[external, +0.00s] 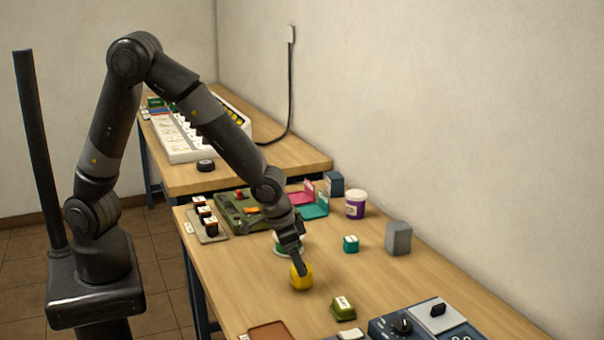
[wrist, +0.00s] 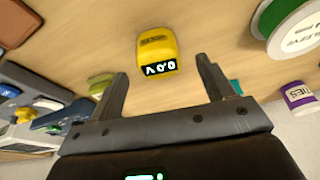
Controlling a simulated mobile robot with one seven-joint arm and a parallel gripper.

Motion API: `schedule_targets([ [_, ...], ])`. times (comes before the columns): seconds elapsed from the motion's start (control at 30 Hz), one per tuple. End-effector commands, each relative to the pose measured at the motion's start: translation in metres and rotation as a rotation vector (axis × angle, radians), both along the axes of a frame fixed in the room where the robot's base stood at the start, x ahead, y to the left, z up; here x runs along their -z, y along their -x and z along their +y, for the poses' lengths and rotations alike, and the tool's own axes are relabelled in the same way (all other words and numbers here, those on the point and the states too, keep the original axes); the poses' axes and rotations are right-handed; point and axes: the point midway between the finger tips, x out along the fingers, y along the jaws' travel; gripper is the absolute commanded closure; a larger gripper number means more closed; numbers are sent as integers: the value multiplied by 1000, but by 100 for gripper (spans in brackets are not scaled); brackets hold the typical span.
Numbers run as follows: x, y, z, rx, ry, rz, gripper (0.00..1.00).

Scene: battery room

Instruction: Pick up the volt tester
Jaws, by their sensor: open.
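The volt tester looks to be the small yellow block (external: 301,281) on the near table in the external view, just below my gripper (external: 302,265). In the wrist view the yellow tester (wrist: 155,42) shows a dark panel with white marks on its near end. My gripper (wrist: 163,70) is open, with one finger on either side of the tester's near end in the picture. The tester appears beyond the fingertips, not clasped. The external view does not show clearly whether the fingers touch it.
A green-and-white spool (wrist: 288,28) stands close on the right in the wrist view. A green block (external: 343,308), teal block (external: 351,244), purple-and-white tub (external: 356,204) and grey block (external: 398,238) stand around. A blue panel (external: 392,325) lies at the front.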

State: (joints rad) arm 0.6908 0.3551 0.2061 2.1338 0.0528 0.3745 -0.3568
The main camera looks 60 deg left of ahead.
Motion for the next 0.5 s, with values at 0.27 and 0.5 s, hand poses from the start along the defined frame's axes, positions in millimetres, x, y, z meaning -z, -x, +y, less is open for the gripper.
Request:
schedule_targets([
  [0.27, 18, -7, -1, 0, -1, 1, 26],
  [0.5, 46, -17, -5, 0, -1, 2, 26],
])
